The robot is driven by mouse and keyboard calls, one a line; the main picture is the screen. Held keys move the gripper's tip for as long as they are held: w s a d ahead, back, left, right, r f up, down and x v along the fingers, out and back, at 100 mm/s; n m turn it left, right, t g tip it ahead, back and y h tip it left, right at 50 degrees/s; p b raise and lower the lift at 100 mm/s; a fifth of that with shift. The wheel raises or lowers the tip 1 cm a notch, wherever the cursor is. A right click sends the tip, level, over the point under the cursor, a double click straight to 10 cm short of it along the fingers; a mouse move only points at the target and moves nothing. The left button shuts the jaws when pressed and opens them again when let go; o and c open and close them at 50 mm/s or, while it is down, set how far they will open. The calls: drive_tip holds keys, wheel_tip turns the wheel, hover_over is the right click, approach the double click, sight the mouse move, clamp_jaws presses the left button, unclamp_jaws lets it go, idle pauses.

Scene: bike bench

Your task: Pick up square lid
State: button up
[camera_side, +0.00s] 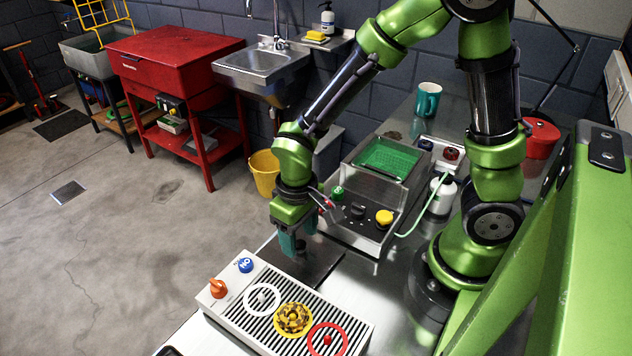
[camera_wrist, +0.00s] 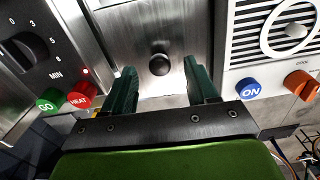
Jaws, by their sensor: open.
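The square lid (camera_wrist: 160,30) is a flat brushed-metal plate with a round black knob (camera_wrist: 159,64), seen from above in the wrist view. In the side view the lid (camera_side: 318,262) looks like a dark flat plate on the bench, partly hidden behind my gripper (camera_side: 290,245). In the wrist view my gripper (camera_wrist: 161,84) is open, with one green finger to each side and the knob in line with the gap, just ahead of the fingertips. The fingers hold nothing. I cannot tell their exact height above the knob.
A striped grille unit (camera_side: 285,312) with blue and orange knobs stands close on one side of the lid. A steel machine (camera_side: 365,215) with a green basket (camera_side: 388,158) stands on the other. A teal mug (camera_side: 428,98) and a white bottle (camera_side: 440,195) are farther back.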

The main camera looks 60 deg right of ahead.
wheel_tip(320, 180, down, 2)
drive_tip(key=shift+f, duration=0.2)
clamp_jaws()
drive_tip(key=shift+r, duration=0.1)
